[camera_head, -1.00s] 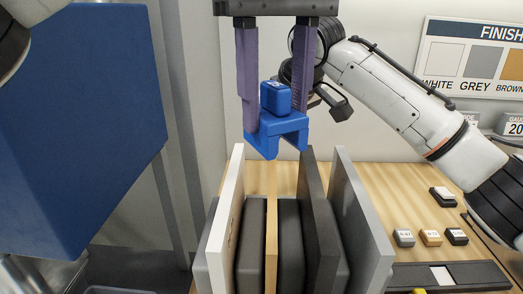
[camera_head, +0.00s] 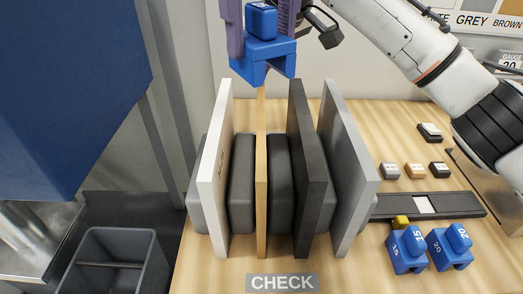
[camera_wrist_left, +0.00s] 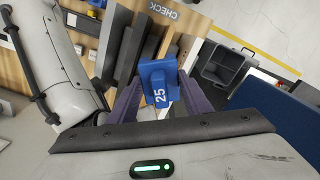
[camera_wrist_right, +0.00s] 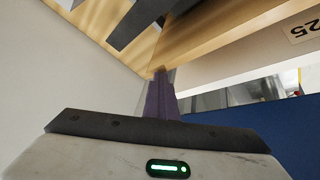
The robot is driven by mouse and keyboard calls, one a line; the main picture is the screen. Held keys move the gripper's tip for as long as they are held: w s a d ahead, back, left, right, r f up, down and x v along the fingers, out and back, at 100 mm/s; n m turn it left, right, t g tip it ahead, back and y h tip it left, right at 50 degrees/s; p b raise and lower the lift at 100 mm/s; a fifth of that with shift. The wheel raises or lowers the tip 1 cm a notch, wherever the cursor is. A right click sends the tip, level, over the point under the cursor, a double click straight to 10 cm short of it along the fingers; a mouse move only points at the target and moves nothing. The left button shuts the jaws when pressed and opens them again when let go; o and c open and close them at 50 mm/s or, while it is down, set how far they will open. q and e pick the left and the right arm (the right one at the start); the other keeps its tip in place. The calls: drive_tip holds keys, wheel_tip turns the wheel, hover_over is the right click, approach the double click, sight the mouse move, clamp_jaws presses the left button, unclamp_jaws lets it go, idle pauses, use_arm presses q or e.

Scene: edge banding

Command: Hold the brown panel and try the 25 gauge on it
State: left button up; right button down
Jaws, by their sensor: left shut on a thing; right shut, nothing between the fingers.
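The brown panel (camera_head: 261,190) stands upright on edge in the rack between grey pads. My left gripper (camera_head: 262,42) is shut on the blue 25 gauge (camera_head: 262,62) above the panel's far end. The gauge's two legs point down, with the panel's top edge below its gap; I cannot tell whether they touch. In the left wrist view the number 25 shows on the gauge (camera_wrist_left: 159,92) between purple fingers. My right gripper (camera_wrist_right: 160,90) is shut and empty in its wrist view, close to a wooden surface; in the head view it is hidden.
A white panel (camera_head: 214,180) stands left of the brown one; a black panel (camera_head: 308,175) and grey panel (camera_head: 347,170) stand right. Blue gauges 15 (camera_head: 405,250) and 20 (camera_head: 449,248) sit front right. A CHECK plate (camera_head: 282,282) lies in front. A grey bin (camera_head: 118,262) is left.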

sight(261, 45)
use_arm(q)
drive_tip(key=shift+s+f+m, duration=0.25)
drive_tip(key=shift+f+m, duration=0.05)
drive_tip(key=shift+m, duration=0.1)
drive_tip(key=f+m, duration=0.1)
drive_tip(key=s+f+m, duration=0.1)
drive_tip(key=m, duration=0.1)
drive_tip(key=s+f+m, duration=0.1)
drive_tip(key=m, duration=0.1)
drive_tip(key=shift+s+a+f, duration=0.1)
drive_tip(key=shift+s+f, duration=0.15)
drive_tip(key=shift+f, duration=3.3)
drive_tip(key=shift+f, duration=0.7)
drive_tip(key=o, duration=1.2)
drive_tip(key=shift+o, duration=0.2)
drive_tip(key=shift+r, duration=4.05)
